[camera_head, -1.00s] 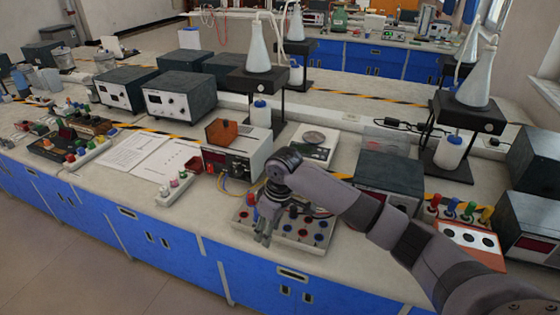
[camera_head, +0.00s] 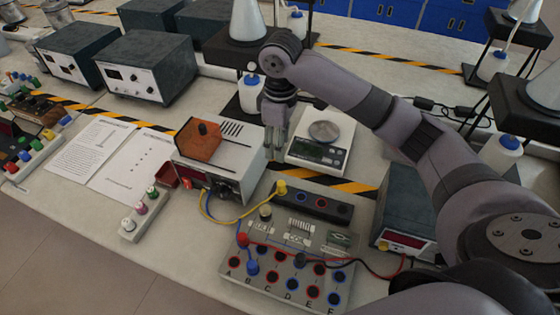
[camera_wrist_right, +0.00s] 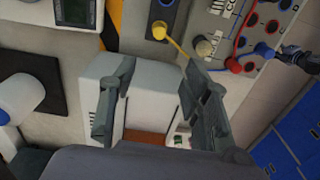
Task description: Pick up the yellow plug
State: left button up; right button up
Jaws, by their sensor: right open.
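The yellow plug (camera_head: 281,188) stands at the left end of a small black socket strip (camera_head: 312,202), with a yellow cable running from it toward the white power box (camera_head: 222,160). It also shows in the right wrist view (camera_wrist_right: 159,31), beyond the fingertips. My right gripper (camera_head: 274,150) points down beside the power box, behind the plug in the head view, and is apart from it. Its two fingers (camera_wrist_right: 158,66) are spread in the wrist view, with nothing held between them. My left gripper is not in view.
A grey socket board (camera_head: 277,285) with red, blue and black plugs lies in front of the strip. A digital scale (camera_head: 321,140) stands behind it, and a dark instrument box (camera_head: 405,205) to the right. A small white block with knobs (camera_head: 140,213) is at the left.

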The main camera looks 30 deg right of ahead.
jog(key=p, duration=0.2)
send_over(281, 183)
notch_tip(281, 183, down, 9)
jog(key=shift+s+a, duration=0.1)
notch_tip(281, 183, down, 2)
jog(key=shift+f, duration=0.5)
jog(key=f+p, duration=0.1)
jog(key=f, duration=0.3)
jog(key=shift+d+f+p, duration=0.2)
jog(key=shift+f+p, duration=0.15)
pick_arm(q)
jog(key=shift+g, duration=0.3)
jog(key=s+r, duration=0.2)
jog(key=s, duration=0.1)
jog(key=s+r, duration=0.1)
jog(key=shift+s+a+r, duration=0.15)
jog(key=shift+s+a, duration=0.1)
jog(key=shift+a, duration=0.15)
pick_arm(e)
jog(key=shift+c, duration=0.6)
